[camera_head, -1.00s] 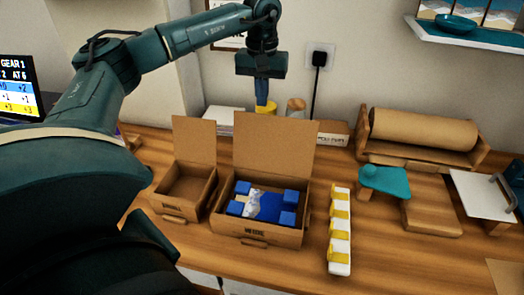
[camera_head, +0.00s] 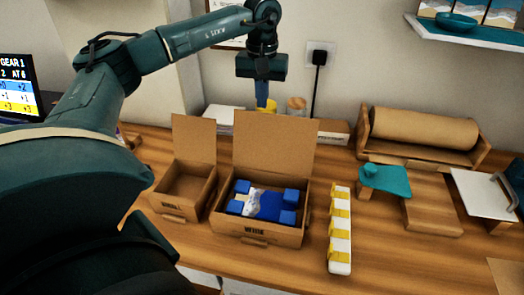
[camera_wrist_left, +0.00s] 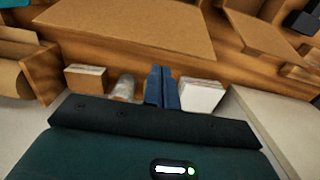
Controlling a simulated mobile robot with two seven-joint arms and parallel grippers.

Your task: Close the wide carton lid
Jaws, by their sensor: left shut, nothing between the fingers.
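The wide carton (camera_head: 262,235) stands on the wooden table with its lid (camera_head: 273,140) raised upright at the back. Inside it are blue corner blocks, a blue item (camera_head: 270,207) and a crumpled white piece (camera_head: 251,202). My left gripper (camera_head: 262,104) points down above and behind the raised lid, apart from it as far as I can tell. Its blue fingers are together and empty. In the left wrist view the fingers (camera_wrist_left: 162,86) are side by side, and the back of the lid (camera_wrist_left: 130,28) lies beyond them. My right gripper is not in view.
A narrower carton (camera_head: 183,187) with its lid up stands left of the wide one. A white strip with yellow clips (camera_head: 340,230) lies to the right. A paper roll (camera_head: 423,128), a teal stand (camera_head: 385,180) and a jar (camera_head: 297,107) stand further right and behind.

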